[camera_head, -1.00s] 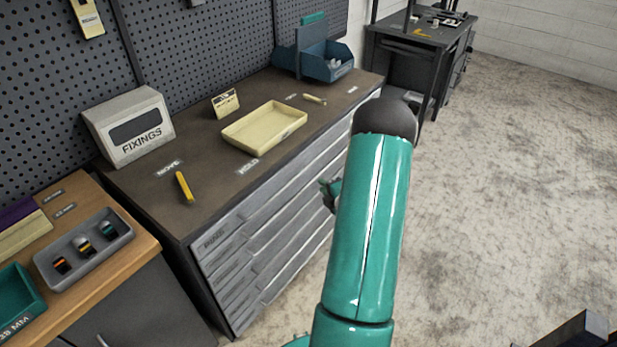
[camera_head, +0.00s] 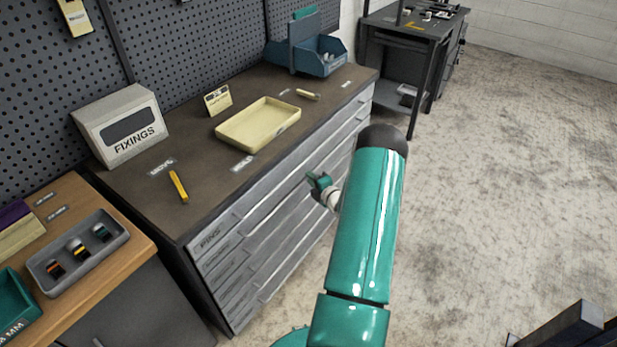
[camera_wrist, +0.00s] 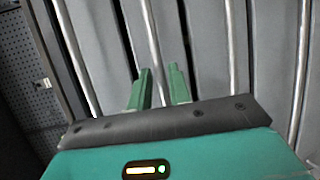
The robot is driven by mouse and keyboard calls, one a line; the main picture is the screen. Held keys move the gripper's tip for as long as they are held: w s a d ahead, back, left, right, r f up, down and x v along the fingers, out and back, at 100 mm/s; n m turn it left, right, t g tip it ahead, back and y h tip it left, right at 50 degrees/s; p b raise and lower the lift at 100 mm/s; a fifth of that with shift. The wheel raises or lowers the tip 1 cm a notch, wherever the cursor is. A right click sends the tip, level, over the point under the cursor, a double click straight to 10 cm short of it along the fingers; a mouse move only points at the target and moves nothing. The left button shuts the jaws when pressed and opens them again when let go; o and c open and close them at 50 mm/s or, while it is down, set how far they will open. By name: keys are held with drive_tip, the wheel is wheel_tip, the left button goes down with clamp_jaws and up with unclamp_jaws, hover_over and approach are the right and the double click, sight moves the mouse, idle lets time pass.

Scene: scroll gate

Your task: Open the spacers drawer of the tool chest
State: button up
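The grey tool chest (camera_head: 222,285) stands against the pegboard with a stack of wide, shallow drawers. The top drawer label reads PINS (camera_head: 211,239); the labels below are too small to read, so I cannot tell which is the spacers drawer. All drawers look shut. My gripper (camera_head: 316,180) is in front of the drawer fronts, partly hidden by my arm. In the wrist view, its two green fingers (camera_wrist: 161,80) are apart, one on each side of a long metal drawer handle (camera_wrist: 153,50). I cannot tell whether they touch it.
On the chest top are a FIXINGS box (camera_head: 122,130), a cream tray (camera_head: 258,124), a yellow marker (camera_head: 178,186) and blue bins (camera_head: 318,58). A wooden bench (camera_head: 110,250) with a grey tray adjoins at left. Open floor (camera_head: 490,190) lies right.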

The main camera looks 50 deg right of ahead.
drive_tip(key=shift+x, duration=1.15)
drive_tip(key=shift+c, duration=0.4)
clamp_jaws()
drive_tip(key=shift+s, duration=0.1)
drive_tip(key=s+d, duration=0.2)
drive_tip(key=s, duration=2.4)
drive_tip(key=shift+d, duration=0.2)
drive_tip(key=shift+o, duration=0.4)
unclamp_jaws()
